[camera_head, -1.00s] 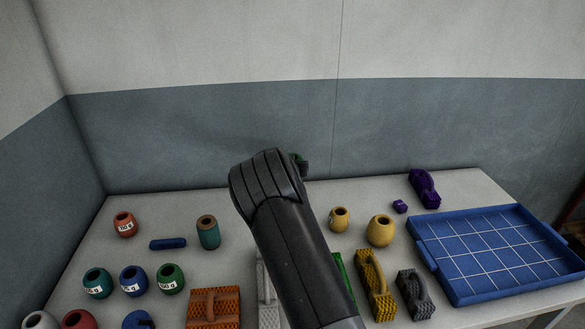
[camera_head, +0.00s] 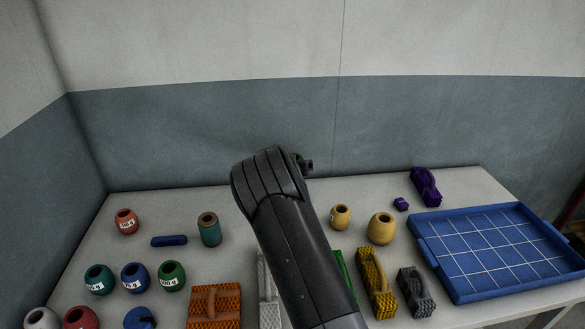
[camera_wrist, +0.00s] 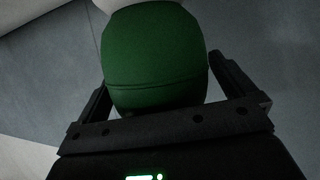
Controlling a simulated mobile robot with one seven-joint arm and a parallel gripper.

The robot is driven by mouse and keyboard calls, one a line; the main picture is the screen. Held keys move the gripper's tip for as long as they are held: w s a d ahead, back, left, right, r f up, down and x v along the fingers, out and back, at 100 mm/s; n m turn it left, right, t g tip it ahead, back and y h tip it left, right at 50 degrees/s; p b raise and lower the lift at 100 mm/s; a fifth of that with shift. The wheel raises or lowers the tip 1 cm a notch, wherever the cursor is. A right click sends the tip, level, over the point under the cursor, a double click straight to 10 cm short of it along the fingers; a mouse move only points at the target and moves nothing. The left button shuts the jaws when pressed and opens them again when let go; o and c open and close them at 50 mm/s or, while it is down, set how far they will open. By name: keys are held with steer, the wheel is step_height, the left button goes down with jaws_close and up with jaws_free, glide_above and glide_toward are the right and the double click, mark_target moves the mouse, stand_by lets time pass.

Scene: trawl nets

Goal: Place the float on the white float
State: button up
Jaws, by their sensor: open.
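In the wrist view a green float (camera_wrist: 152,50) fills the space between the two fingers of my gripper (camera_wrist: 158,74). The fingers are open, one on each side of it. A pale, whitish surface (camera_wrist: 116,3) touches the far end of the green float in the picture; too little shows to tell whether it is the white float. In the head view my arm hides the gripper and most of what it is around; only a small dark and green bit (camera_head: 303,162) shows past the wrist. A whitish float (camera_head: 40,319) is partly cut off at the lower left.
Several floats stand at the left, including a green one (camera_head: 172,275) and a red one (camera_head: 126,221). Two yellow floats (camera_head: 381,228) stand right of my arm. Net bundles (camera_head: 376,283) lie along the front. A blue tray (camera_head: 427,258) is at the right.

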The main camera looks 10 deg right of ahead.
steer(key=s+r+g+y, duration=0.1)
steer(key=s+r+g, duration=0.1)
steer(key=s+r, duration=0.65)
steer(key=s+r+g+y, duration=0.1)
steer(key=s+r+y, duration=0.15)
steer(key=s, duration=1.15)
steer(key=s+r+g+y, duration=0.1)
steer(key=s+r+g, duration=0.1)
steer(key=s+r, duration=0.65)
steer(key=s+d+g, duration=0.1)
steer(key=s, duration=1.3)
steer(key=s+d+f+n+g+h, duration=0.1)
steer(key=s, duration=1.2)
steer(key=shift+s+d+f+n+g, duration=0.25)
steer(key=shift+s+d+n+g, duration=0.05)
steer(key=shift+s+d, duration=0.1)
